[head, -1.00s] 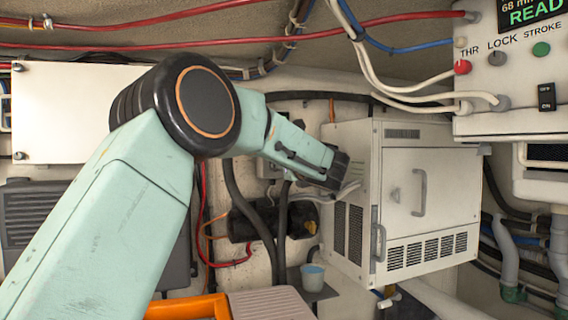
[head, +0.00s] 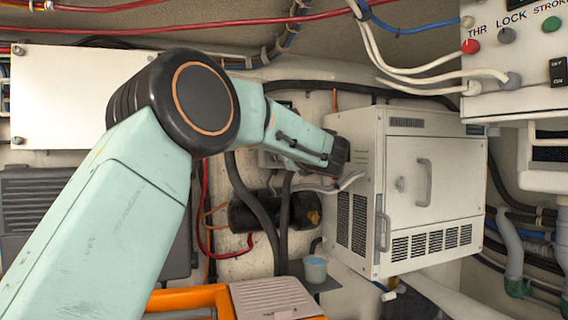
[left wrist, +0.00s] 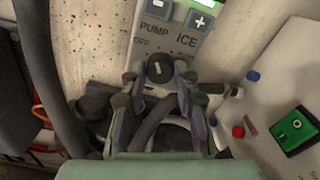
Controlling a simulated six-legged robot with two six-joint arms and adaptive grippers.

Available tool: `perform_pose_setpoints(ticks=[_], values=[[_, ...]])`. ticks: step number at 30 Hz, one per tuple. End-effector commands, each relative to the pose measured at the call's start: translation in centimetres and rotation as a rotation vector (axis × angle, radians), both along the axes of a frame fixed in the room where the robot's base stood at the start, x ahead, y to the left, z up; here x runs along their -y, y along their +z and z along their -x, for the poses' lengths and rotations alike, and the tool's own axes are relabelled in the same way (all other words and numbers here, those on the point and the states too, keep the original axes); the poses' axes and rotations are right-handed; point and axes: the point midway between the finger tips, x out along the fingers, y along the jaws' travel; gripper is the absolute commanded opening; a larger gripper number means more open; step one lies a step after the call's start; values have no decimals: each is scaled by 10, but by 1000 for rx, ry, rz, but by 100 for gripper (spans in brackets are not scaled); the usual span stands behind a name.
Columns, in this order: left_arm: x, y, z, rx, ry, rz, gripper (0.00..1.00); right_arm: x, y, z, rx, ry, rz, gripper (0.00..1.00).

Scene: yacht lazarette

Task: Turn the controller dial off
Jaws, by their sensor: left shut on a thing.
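The controller (left wrist: 178,38) is a pale panel with PUMP, OFF and ICE labels, minus and plus buttons and a lit green display edge in the left wrist view. Its dial (left wrist: 160,67) is a black round knob with a pale mark, below the labels; OFF is printed to its upper left. My left gripper (left wrist: 158,82) is shut on the dial, with a finger on each side of it. In the head view my left wrist hides the fingers and dial, and most of the controller. My right gripper is not in view.
A white vented cabinet (head: 455,165) stands close to the right of my left wrist. Black hoses (head: 240,195) and cables run below the wrist. A small cup (head: 315,268) stands lower down. A panel with a green rocker switch (left wrist: 293,130) shows at right in the wrist view.

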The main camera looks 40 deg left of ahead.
Motion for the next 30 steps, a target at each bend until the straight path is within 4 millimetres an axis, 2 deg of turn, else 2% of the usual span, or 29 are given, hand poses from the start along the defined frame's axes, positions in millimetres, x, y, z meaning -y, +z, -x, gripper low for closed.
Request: perform_pose_setpoints(ticks=[1, 3, 15, 22, 30], values=[[0, -9, 0, 30, 0, 19, 0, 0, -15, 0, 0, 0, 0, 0], [0, -9, 0, 78, 0, 43, 0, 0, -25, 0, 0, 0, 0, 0], [1, -10, -1, 352, 2, 189, 0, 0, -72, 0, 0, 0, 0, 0], [0, -9, -1, 472, 4, 252, 0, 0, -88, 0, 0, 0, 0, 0], [0, -8, -1, 544, 5, 291, 0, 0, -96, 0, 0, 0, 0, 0]])
